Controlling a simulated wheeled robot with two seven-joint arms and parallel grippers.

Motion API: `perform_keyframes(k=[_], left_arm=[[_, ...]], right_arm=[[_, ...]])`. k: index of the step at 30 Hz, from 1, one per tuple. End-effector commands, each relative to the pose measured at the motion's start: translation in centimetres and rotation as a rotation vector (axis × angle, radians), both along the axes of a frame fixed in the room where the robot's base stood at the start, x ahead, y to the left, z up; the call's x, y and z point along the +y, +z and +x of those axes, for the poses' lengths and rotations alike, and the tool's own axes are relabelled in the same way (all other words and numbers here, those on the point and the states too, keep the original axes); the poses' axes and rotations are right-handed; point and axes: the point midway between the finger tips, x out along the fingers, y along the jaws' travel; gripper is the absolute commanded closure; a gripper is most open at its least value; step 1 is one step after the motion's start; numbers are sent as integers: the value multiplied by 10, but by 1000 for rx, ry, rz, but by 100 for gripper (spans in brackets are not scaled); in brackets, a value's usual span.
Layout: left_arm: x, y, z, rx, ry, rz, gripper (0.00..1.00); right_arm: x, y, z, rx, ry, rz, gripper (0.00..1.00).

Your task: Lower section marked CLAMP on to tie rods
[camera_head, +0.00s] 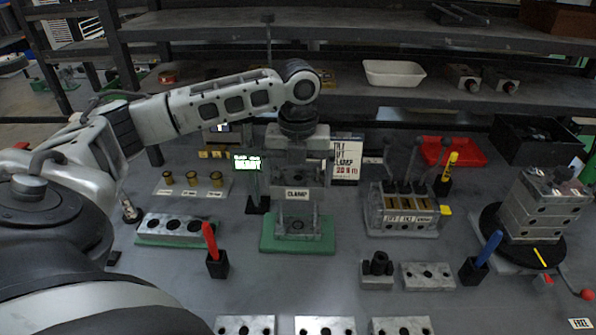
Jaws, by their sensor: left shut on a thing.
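My left gripper (299,150) is shut on the grey valve section marked CLAMP (297,180). It holds the section upright over a base on a green mat (298,245). The base block (298,224) stands on the mat, with what look like upright rods beneath the section. Whether the section touches the rods or the base is too small to tell. The gripper's fingers are partly lost against the grey block. My right gripper is not in view.
A lever valve block (402,210) stands to the right. A stacked block on a black turntable (541,215) is at far right. Red (210,242) and blue (487,249) tools stand in holders in front. A card (346,160) and small display (247,162) flank the section.

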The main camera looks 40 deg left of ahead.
Motion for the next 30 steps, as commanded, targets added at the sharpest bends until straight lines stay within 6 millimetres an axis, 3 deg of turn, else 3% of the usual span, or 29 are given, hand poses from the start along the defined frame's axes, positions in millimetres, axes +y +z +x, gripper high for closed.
perform_keyframes(k=[30], left_arm=[[0,-24,0,0,0,0,41]], right_arm=[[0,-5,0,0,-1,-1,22]])
